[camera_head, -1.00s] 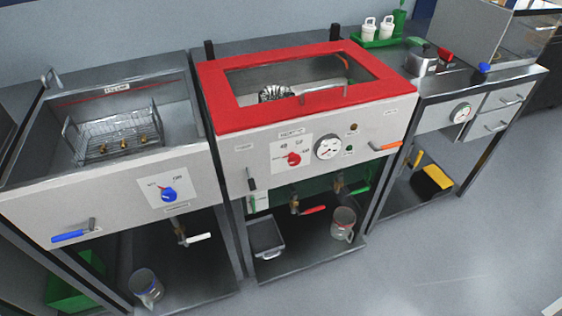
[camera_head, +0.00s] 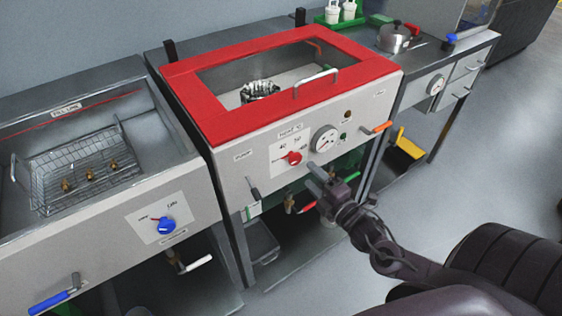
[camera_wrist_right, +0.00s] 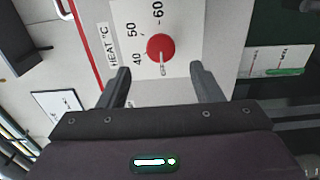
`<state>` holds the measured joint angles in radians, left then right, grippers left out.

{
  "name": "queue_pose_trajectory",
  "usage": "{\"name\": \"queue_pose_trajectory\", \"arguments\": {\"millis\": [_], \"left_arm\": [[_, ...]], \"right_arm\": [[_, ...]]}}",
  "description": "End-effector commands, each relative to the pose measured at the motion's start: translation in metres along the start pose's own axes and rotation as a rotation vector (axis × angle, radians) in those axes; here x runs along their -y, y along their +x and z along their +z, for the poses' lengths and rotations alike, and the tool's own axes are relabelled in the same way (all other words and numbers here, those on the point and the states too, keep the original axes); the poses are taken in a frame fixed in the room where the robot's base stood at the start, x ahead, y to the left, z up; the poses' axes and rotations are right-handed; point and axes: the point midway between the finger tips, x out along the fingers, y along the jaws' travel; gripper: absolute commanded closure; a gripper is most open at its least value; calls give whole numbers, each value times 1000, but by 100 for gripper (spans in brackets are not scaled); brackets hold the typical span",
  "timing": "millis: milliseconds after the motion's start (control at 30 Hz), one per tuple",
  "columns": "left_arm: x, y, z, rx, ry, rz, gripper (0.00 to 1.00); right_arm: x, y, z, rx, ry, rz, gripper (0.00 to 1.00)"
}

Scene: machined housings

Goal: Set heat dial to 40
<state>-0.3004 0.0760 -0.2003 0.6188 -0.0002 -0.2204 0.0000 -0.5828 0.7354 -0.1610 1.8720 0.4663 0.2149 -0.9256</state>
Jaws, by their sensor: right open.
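The heat dial is a red round knob (camera_head: 292,158) on a white scale plate on the front panel of the red-lidded unit. In the right wrist view the red knob (camera_wrist_right: 160,47) has the marks 40, 50 and 60 around it and the label HEAT °C beside it. A pale mark shows at the knob's lower edge, away from the numbers. My right gripper (camera_head: 316,180) is open and empty, in front of the panel, below and right of the knob. In the wrist view its fingers (camera_wrist_right: 160,75) stand either side of the knob's line, apart from it. My left gripper is not in view.
A round gauge (camera_head: 324,139) and an orange handle (camera_head: 376,128) sit right of the dial. A dark lever (camera_head: 254,194) sits lower left. The neighbouring sink has a blue knob (camera_head: 166,226) and a wire basket (camera_head: 85,172). Valves hang below the panel.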

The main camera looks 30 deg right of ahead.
Motion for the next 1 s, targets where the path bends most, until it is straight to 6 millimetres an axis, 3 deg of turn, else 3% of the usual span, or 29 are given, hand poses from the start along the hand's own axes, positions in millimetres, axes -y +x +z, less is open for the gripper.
{"name": "queue_pose_trajectory", "arguments": {"millis": [300,500,867,1000], "left_arm": [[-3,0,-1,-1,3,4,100],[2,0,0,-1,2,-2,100],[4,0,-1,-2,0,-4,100],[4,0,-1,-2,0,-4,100]], "right_arm": [[0,47,0,2,3,2,41],[1,66,1,2,3,-1,41],[1,71,0,2,4,-3,41],[1,71,0,2,4,-3,58]]}}
